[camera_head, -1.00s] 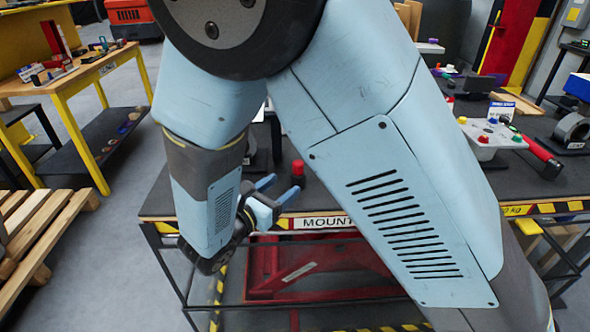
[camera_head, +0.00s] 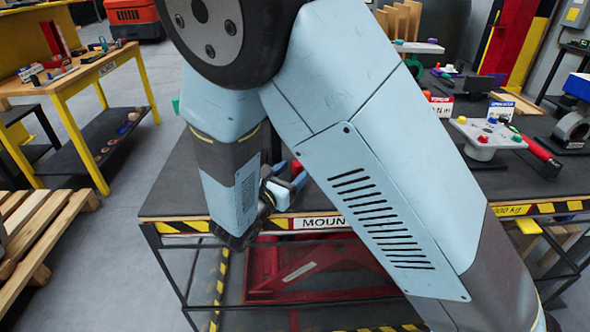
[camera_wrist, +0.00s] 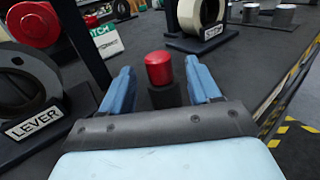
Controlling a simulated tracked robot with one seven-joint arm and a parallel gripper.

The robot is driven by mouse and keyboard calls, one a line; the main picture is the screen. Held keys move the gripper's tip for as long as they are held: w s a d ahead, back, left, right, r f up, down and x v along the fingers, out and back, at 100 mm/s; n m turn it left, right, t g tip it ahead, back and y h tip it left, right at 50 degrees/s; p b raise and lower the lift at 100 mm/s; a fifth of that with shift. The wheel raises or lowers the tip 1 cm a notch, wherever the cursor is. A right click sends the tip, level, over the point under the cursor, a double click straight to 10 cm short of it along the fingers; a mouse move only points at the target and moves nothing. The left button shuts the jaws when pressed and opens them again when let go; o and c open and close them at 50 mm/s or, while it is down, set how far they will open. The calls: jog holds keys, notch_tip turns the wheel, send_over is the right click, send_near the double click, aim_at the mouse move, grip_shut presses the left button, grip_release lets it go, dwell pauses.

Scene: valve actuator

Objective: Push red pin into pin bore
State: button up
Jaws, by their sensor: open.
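The red pin (camera_wrist: 158,68) shows in the wrist view as a red rounded cap standing upright on a dark block (camera_wrist: 163,96). I cannot see a bore, and how deep the pin sits is hidden. My gripper (camera_wrist: 159,64) is open, with one blue finger on each side of the pin. Gaps show between the pin and both fingers in the picture. In the head view my gripper (camera_head: 287,178) is at the table's front edge, above the mount label.
In the wrist view a ring on a stand with a LEVER label (camera_wrist: 34,120) is close on the left. Another labelled ring (camera_wrist: 197,16) stands behind the pin. The table's striped edge (camera_wrist: 290,80) runs along the right.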

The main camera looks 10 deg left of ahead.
jog(key=shift+x, duration=2.35)
jog(key=c, duration=1.1)
jog(key=shift+r, duration=0.15)
